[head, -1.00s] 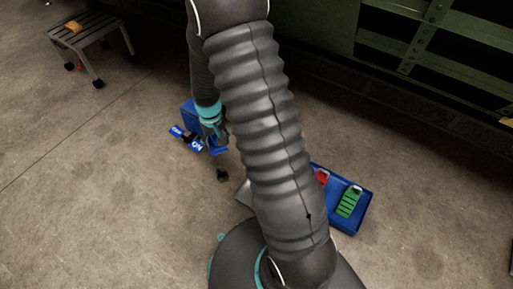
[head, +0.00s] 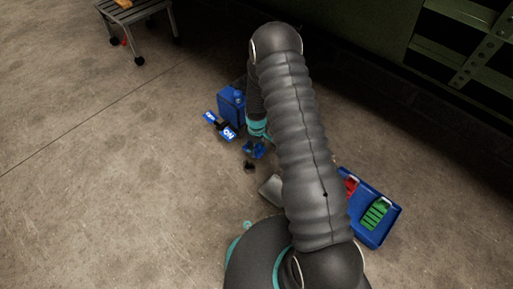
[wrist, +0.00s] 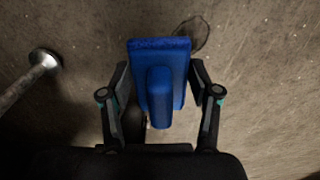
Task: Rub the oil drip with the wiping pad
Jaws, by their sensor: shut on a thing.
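My gripper (wrist: 160,95) is shut on the blue wiping pad (wrist: 160,50), holding it by its raised grip. In the wrist view, a dark, glossy patch, seemingly the oil drip (wrist: 197,33), lies on the floor at the pad's upper right corner. The pad hides part of it. I cannot tell whether the pad touches the floor. In the head view, my gripper (head: 255,143) is low over the floor with the blue pad (head: 254,151) below it. A small dark spot (head: 249,168) shows just in front of the pad.
A blue canister (head: 231,103) and a blue ON-labelled item (head: 219,126) stand close left of my gripper. A blue tray (head: 377,230) with red and green items lies right. A stool (head: 140,15) is at upper left. A metal rod (wrist: 45,60) shows in the wrist view.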

